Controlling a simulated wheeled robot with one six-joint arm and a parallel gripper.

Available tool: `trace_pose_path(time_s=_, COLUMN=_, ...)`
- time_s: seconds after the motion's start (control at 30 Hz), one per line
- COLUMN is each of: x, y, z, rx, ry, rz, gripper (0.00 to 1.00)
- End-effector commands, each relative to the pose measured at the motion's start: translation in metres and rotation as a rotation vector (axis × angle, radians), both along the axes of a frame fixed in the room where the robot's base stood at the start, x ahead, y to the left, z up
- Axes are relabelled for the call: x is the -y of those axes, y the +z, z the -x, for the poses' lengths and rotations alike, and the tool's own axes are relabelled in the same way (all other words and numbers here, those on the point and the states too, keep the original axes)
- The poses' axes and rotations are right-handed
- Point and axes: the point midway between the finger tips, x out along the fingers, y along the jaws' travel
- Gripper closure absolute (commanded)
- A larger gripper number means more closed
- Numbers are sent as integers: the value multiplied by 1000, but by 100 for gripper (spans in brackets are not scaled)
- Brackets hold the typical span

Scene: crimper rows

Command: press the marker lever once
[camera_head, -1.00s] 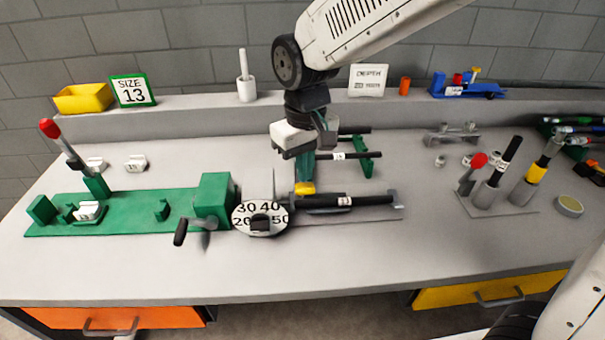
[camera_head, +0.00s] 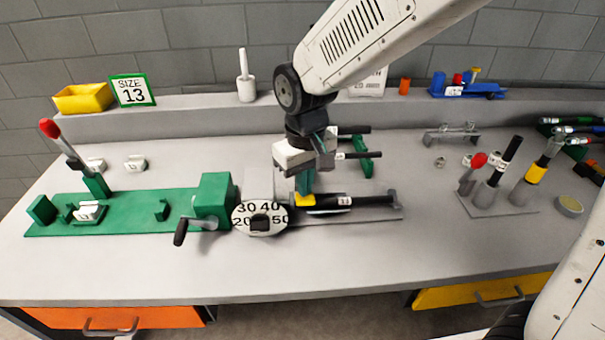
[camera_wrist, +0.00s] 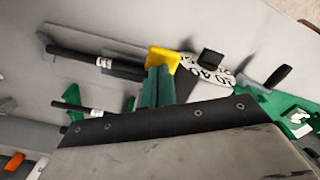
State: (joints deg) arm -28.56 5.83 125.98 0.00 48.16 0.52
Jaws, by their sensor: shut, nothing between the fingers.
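A small yellow piece (camera_head: 305,201), which looks like the lever pad, sits beside the round numbered dial (camera_head: 250,222), at the left end of a black rod (camera_head: 362,201) with a white label. My gripper (camera_head: 304,190) points down with its green fingers shut and empty, their tips at the top of the yellow piece. In the wrist view the yellow piece (camera_wrist: 163,58) lies right at the tips of my gripper (camera_wrist: 158,72), apparently touching; the exact contact is hidden. Which part is named the marker lever is not labelled.
A green bench fixture (camera_head: 130,213) with a red-knobbed lever (camera_head: 50,128) stands at left. A second red-knobbed lever (camera_head: 478,160) stands at right among upright handles. A green rack (camera_head: 366,163) with rods is behind my gripper. The front of the table is clear.

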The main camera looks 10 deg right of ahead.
Motion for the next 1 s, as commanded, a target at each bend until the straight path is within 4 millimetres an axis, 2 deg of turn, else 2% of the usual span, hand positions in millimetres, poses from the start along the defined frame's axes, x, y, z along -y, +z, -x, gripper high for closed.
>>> trace_pose_path(time_s=0.63, x=0, y=-27, z=0, rx=-1, ry=0, rz=0, gripper=100)
trace_pose_path(time_s=0.87, x=0, y=-26, z=0, rx=0, ry=0, rz=0, gripper=100)
trace_pose_path(time_s=1.0, x=0, y=-19, z=0, rx=1, ry=0, rz=0, gripper=100)
